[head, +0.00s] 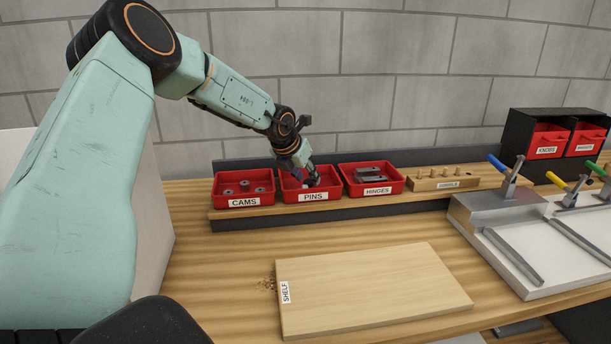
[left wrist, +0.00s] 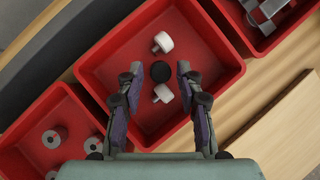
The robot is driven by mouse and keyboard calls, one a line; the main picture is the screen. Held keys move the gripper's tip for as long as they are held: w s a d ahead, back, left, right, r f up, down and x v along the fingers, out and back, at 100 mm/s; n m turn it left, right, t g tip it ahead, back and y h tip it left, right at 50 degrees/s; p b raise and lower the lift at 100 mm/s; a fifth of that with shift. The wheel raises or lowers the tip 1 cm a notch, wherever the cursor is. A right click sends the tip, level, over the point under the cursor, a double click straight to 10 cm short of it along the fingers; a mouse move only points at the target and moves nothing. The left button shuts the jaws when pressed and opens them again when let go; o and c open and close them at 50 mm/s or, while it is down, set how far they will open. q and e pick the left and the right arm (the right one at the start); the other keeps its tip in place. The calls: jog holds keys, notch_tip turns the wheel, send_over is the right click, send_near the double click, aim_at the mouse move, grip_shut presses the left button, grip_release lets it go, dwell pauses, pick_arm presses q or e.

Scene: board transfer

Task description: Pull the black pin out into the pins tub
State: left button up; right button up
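The red pins tub (head: 314,196) stands between the cams tub and the hinges tub; it also fills the middle of the left wrist view (left wrist: 225,95). My left gripper (head: 312,178) points down into it. In the left wrist view the gripper (left wrist: 160,76) is open, its fingers well apart. A round black piece, seemingly the black pin (left wrist: 160,72), lies in the tub between the fingertips, apparently touching neither. Two pale pins, one above it (left wrist: 163,42) and one just below it (left wrist: 162,94), also lie in the tub. My right gripper is not in view.
The cams tub (head: 244,202) and hinges tub (head: 373,191) flank the pins tub closely. A wooden dowel block (head: 445,184) stands further right. A shelf board (head: 375,290) lies on the bench in front. A clamping fixture (head: 500,212) is at the right.

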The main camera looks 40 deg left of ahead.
pick_arm(q)
jog(key=shift+o, duration=0.9)
jog(key=shift+w+f, duration=0.1)
jog(key=shift+w, duration=0.1)
jog(key=shift+s, duration=0.15)
jog(key=v, duration=1.2)
jog(key=shift+d, duration=0.15)
